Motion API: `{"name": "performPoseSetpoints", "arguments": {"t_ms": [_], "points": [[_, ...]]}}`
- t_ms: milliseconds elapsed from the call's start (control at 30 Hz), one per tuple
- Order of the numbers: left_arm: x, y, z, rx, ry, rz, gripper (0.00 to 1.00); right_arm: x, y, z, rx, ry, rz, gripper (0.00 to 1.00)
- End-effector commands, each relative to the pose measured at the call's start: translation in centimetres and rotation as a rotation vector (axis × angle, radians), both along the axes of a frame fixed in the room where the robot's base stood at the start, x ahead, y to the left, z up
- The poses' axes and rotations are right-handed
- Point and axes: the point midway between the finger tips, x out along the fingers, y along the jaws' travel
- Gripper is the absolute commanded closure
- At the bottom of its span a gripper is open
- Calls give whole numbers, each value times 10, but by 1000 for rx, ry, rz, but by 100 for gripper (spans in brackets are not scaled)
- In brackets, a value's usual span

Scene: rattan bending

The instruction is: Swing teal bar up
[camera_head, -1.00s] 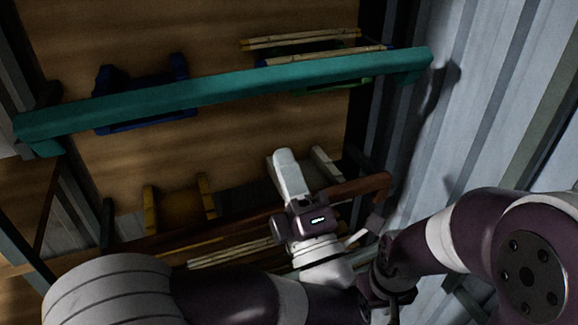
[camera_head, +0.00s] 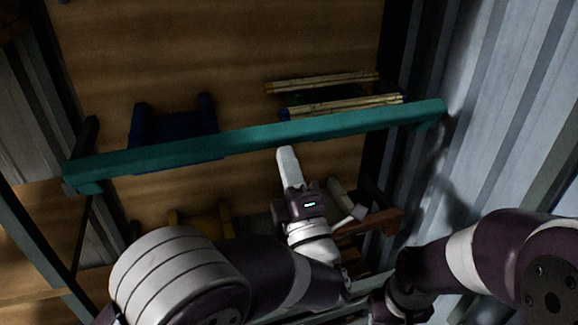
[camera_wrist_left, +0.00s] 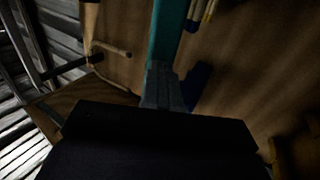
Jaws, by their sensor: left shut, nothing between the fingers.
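The teal bar (camera_head: 250,140) runs across the head view, from a bracket at the left to the metal wall side at the right, in front of the wooden shelves. My left gripper (camera_head: 286,153) is shut and empty, with its pale fingers pointing up and the tip just at the bar's lower edge in the picture. I cannot tell whether they touch. In the left wrist view the teal bar (camera_wrist_left: 168,35) rises beyond the grey fingers (camera_wrist_left: 162,85) of the same gripper. My right gripper is not clearly visible.
A blue holder (camera_head: 175,128) and rattan sticks (camera_head: 345,105) lie on the shelf behind the bar. A yellow holder (camera_head: 203,219) and a brown bar (camera_head: 375,225) are lower. A corrugated metal wall (camera_head: 490,120) closes the right side.

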Motion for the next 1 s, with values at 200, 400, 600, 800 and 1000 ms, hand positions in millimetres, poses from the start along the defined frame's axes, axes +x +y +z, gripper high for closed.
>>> {"name": "performPoseSetpoints", "arguments": {"t_ms": [200,400,600,800,1000], "points": [[9,4,5,1,-1,1,100,0,0,-5,0,0,0,57],[18,7,10,-2,-2,2,100,0,0,-9,0,0,0,57],[23,8,13,1,0,0,100,0,0,-11,0,0,0,57],[23,8,13,1,1,0,100,0,0,-10,0,0,0,57],[25,9,16,1,1,2,100,0,0,-11,0,0,0,57]]}}
